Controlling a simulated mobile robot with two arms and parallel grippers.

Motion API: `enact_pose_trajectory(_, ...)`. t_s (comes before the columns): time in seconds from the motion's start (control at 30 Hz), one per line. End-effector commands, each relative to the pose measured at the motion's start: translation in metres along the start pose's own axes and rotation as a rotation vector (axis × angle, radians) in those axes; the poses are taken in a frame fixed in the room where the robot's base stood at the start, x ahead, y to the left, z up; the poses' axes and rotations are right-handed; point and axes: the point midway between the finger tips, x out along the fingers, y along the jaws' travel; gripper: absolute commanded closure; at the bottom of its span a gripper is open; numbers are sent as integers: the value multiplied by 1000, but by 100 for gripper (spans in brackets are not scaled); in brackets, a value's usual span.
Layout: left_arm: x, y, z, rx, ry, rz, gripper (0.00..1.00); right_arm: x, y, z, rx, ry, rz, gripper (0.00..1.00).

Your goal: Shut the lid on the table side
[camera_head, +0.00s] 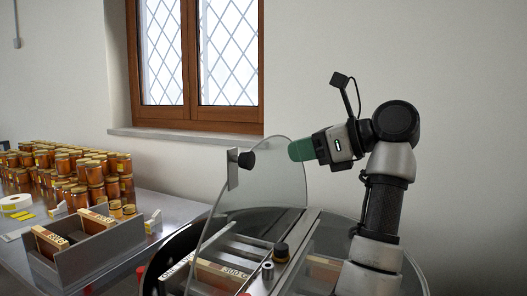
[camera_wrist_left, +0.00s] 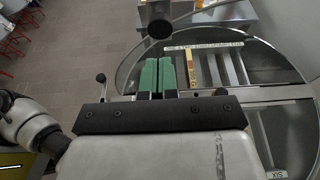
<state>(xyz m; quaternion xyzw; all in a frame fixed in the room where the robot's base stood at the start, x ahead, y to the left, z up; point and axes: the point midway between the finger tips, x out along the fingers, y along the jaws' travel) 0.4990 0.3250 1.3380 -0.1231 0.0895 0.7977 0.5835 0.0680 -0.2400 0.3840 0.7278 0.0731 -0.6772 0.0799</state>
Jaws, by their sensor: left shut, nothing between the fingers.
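The lid on the table side (camera_head: 275,183) is a clear half-round sheet, standing raised and tilted over the round drum (camera_head: 152,274). A black knob (camera_head: 246,160) on a metal plate sits near its rim; the knob also shows in the wrist view (camera_wrist_left: 160,29). My left gripper (camera_head: 295,151), with green fingers, is shut and empty on the right of the raised lid, its tips pointing left toward it. The fingers show in the wrist view (camera_wrist_left: 157,66), below the knob. I cannot tell whether they touch the sheet. My right gripper is not in view.
Inside the drum are metal bars and wooden frames (camera_head: 217,274). A crossbar (camera_head: 292,252) with a dark knob (camera_head: 281,251) spans the drum. A steel table (camera_head: 172,207) at left holds many honey jars (camera_head: 95,172) and a grey box (camera_head: 88,262). A window is behind.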

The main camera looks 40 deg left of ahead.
Motion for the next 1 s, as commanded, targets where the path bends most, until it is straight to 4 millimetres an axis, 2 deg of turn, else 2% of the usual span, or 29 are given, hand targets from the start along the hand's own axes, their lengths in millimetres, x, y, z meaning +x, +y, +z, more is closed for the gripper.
enact_pose_trajectory(0.03,12,0,0,-1,0,3,100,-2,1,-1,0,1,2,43)
enact_pose_trajectory(0.2,45,0,4,-2,-2,3,100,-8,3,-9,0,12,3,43)
enact_pose_trajectory(0.4,69,0,11,0,-1,2,100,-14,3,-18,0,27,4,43)
enact_pose_trajectory(1.0,81,-1,15,0,0,0,100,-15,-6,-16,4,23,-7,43)
